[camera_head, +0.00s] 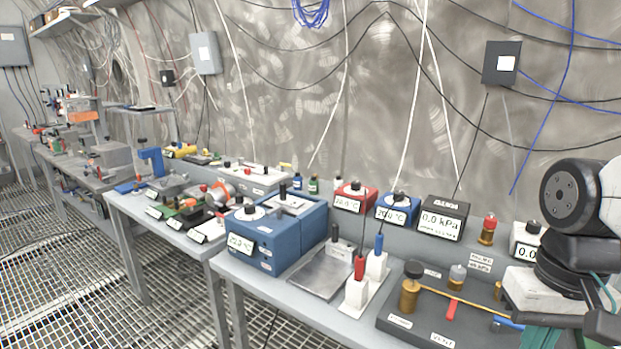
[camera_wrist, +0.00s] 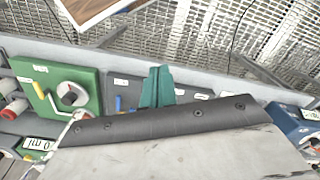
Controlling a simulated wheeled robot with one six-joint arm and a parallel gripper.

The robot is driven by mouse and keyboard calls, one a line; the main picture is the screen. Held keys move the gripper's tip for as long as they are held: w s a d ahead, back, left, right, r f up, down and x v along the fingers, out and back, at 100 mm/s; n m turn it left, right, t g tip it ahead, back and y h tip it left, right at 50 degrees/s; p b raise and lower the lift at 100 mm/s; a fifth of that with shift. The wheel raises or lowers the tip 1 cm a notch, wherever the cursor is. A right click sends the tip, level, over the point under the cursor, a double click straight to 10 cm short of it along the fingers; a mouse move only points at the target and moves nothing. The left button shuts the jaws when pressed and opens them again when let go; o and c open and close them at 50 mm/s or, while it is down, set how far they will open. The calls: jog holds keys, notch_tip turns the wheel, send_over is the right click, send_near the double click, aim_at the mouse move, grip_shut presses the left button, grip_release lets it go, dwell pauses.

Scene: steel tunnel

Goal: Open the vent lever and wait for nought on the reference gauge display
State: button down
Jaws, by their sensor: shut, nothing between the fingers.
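A black display box (camera_head: 443,218) at the back of the near bench reads 0.0 kPa; the smaller line below it is too small to read. A dark board (camera_head: 385,317) in front carries brass fittings, a red lever (camera_head: 451,310) and a blue lever (camera_head: 507,323). I cannot read which lever is labelled as the vent. My gripper (camera_wrist: 157,72) shows in the wrist view as teal fingers together, shut and empty. A blue handle (camera_wrist: 118,103) lies left of the fingers there, apart from them. In the head view my arm covers the board's right end.
A white display box (camera_head: 526,241) is partly hidden by my arm. A red-topped brass fitting (camera_head: 488,229) stands beside it. White blocks with red and blue handles (camera_head: 358,285) and a blue box (camera_head: 275,235) stand left of the board. A green unit (camera_wrist: 65,90) lies left of my gripper.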

jog(key=s+a+r+n, duration=0.1)
jog(key=s+a+r+n+t, duration=0.1)
jog(key=shift+s+a+r+t, duration=0.1)
jog(key=shift+a+t, duration=0.2)
jog(key=shift+a, duration=0.1)
dwell(0.5)
jog(key=shift+d, duration=0.1)
dwell(1.4)
